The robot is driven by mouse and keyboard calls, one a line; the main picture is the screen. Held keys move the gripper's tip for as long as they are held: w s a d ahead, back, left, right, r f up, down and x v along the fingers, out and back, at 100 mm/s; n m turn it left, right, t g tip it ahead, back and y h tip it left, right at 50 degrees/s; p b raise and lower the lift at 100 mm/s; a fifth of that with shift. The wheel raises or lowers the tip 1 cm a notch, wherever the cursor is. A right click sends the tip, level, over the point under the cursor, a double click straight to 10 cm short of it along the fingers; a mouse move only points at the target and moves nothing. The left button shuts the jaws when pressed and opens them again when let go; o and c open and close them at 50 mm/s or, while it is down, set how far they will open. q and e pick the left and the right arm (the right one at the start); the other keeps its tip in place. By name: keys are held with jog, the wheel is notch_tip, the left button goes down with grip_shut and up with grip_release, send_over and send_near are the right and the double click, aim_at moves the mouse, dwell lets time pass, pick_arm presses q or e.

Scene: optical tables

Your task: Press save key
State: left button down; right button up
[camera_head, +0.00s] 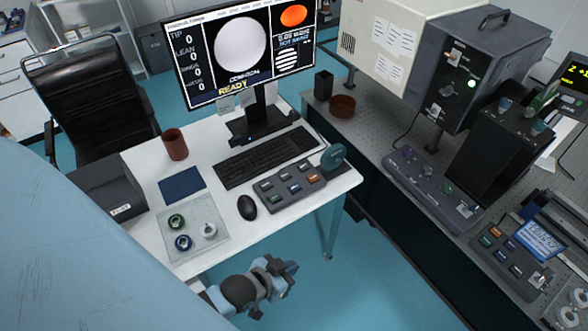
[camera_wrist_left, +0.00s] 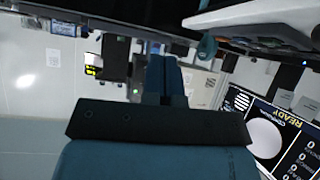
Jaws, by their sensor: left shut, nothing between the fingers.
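A grey key panel (camera_head: 291,187) with several coloured keys and a round blue-green knob (camera_head: 333,157) lies at the right front of the white desk (camera_head: 222,189). The key labels are too small to read, so I cannot tell which key is save. A second panel with coloured keys and a blue display (camera_head: 540,240) stands on the bench at the right. My left gripper (camera_head: 288,268) is in front of the desk, apart from the key panel. Its fingers (camera_wrist_left: 167,80) are together and empty in the left wrist view. My right gripper is out of view.
A keyboard (camera_head: 267,157), a mouse (camera_head: 247,207), a monitor (camera_head: 245,50) reading READY, a brown cup (camera_head: 175,144) and a tray of small round parts (camera_head: 194,229) are on the desk. Open floor lies between the desk and the bench.

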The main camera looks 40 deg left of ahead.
pick_arm(q)
jog(key=w+a+n+g+y+p, duration=0.1)
jog(key=w+a+n, duration=0.3)
jog(key=w+n, duration=0.2)
jog(key=w+a+n+p, duration=0.1)
jog(key=w+a+n, duration=0.3)
jog(key=w+n, duration=0.25)
notch_tip(320, 180, up, 4)
jog(key=n+g+p, duration=0.1)
jog(key=n+p, duration=0.1)
jog(key=n, duration=1.2)
send_over(295, 188)
jog(key=shift+r+m+h, duration=0.15)
jog(key=shift+m+h, duration=0.1)
jog(key=shift+h, duration=0.05)
notch_tip(295, 188, down, 7)
jog(key=b, duration=0.8)
jog(key=shift+b, duration=0.4)
jog(key=shift+f, duration=0.9)
